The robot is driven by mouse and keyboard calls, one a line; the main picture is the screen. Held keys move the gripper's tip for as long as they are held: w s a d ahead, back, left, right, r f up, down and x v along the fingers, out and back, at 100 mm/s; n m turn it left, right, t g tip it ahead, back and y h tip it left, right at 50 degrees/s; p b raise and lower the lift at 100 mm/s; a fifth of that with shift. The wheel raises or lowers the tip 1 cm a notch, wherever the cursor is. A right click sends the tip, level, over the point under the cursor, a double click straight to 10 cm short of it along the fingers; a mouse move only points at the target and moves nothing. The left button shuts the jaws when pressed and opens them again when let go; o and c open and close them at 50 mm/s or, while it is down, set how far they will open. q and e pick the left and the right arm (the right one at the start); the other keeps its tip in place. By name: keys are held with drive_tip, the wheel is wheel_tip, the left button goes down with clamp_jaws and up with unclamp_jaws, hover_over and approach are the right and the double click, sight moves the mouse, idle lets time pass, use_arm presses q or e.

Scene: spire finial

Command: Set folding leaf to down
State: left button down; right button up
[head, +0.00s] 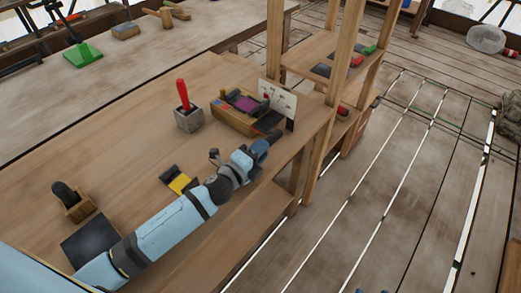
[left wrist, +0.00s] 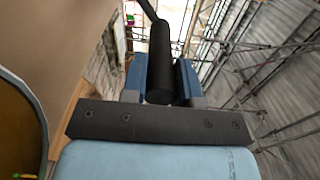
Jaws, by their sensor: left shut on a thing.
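My left gripper (head: 262,146) is at the right edge of the wooden workbench (head: 130,135), just in front of a wooden box (head: 232,121) with a purple inside. In the left wrist view its two blue fingers are shut on a dark cylindrical handle (left wrist: 160,45), with a thin dark rod running from its far end. In the head view the gripper hides most of what it holds. I cannot tell for sure which part is the folding leaf, or how it is set. My right gripper is not in view.
A white card with writing (head: 278,99) stands behind the box. A red-handled tool stands in a grey block (head: 188,119) to the left. A black and yellow item (head: 179,181) lies near my left arm. Wooden posts (head: 345,60) and a shelf rise beyond the bench.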

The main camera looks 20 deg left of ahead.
use_arm(q)
drive_tip(key=shift+f, duration=0.15)
drive_tip(key=c, duration=0.9)
unclamp_jaws()
drive_tip(key=shift+a, duration=0.1)
drive_tip(key=b+v, duration=0.1)
drive_tip(key=v, duration=1.2)
drive_tip(key=shift+s+a+b, duration=0.15)
drive_tip(key=shift+s+b, duration=0.2)
